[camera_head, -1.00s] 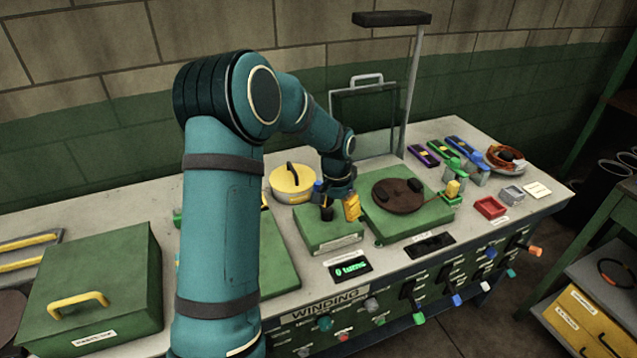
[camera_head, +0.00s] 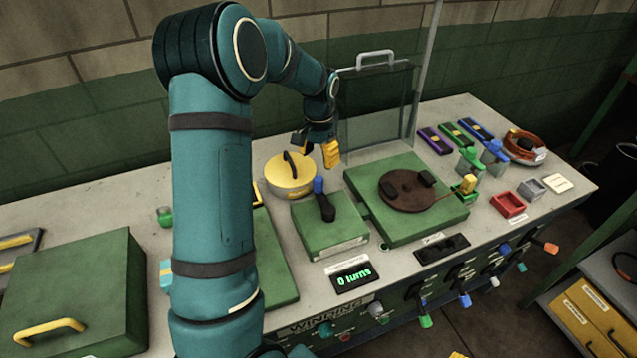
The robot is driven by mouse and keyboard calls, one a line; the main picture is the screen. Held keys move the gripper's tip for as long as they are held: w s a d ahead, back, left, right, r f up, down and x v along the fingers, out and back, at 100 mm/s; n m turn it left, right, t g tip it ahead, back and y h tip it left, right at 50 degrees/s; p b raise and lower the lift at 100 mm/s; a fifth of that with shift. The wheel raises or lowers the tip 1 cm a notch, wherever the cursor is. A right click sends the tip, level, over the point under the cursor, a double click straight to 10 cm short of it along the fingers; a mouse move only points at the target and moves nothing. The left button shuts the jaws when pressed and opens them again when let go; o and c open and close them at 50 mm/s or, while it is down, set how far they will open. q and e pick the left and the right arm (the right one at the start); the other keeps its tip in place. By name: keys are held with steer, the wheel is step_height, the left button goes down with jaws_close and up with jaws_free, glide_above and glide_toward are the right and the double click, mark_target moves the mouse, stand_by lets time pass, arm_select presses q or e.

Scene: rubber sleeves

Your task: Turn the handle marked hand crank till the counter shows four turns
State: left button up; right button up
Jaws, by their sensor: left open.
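The hand crank is a dark arm with a blue knob (camera_head: 319,186) on top of a green box (camera_head: 332,229); the box's front label is too small to read. The counter (camera_head: 352,275) in front of the box shows "0 turns" in green digits. My left gripper (camera_head: 316,157) is open and empty, above and behind the crank, apart from it, near the yellow round lid. One of its fingers has a yellow pad. My right gripper is not in view.
A yellow round container (camera_head: 290,177) stands behind the crank box. A green box with a brown turntable (camera_head: 407,191) stands to its right, with a clear upright panel (camera_head: 377,110) behind. A large green case (camera_head: 75,290) is at left. Knobs and levers line the bench front.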

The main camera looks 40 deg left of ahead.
mark_target(318, 179)
arm_select(q)
step_height(318, 179, down, 11)
steer(key=shift+r+b, duration=0.2)
steer(key=shift+b, duration=0.1)
jaws_close()
